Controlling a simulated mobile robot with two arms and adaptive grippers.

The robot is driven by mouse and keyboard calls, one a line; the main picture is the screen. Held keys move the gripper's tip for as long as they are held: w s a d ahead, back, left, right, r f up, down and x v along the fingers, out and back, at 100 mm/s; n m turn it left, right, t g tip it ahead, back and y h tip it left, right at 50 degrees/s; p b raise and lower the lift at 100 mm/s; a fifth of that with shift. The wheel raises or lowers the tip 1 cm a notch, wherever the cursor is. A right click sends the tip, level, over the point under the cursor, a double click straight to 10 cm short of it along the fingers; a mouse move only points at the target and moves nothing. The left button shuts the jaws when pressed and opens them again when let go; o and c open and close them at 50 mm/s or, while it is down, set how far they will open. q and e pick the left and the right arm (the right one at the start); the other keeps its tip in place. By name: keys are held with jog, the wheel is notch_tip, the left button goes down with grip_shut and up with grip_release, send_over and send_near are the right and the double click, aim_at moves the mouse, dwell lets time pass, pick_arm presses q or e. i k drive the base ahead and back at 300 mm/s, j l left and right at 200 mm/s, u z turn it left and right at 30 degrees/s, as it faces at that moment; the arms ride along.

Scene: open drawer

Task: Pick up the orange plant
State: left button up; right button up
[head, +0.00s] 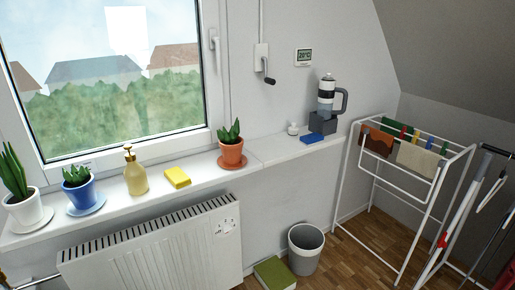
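The orange plant (231,148) is a green succulent in an orange pot on an orange saucer. It stands upright on the white windowsill, right of the window frame, in the head view. Neither of my grippers shows in this view, and nothing is touching the pot.
The sill (206,176) also bears a blue-potted plant (79,190), a white-potted plant (25,204), a soap bottle (134,175), a yellow sponge (177,177) and a blue block (313,138). A radiator (160,250) is below. A bin (305,248) and a drying rack (428,195) stand right.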

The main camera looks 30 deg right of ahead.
aim_at(231, 144)
jog(key=z, duration=0.85)
jog(key=i+l, duration=0.1)
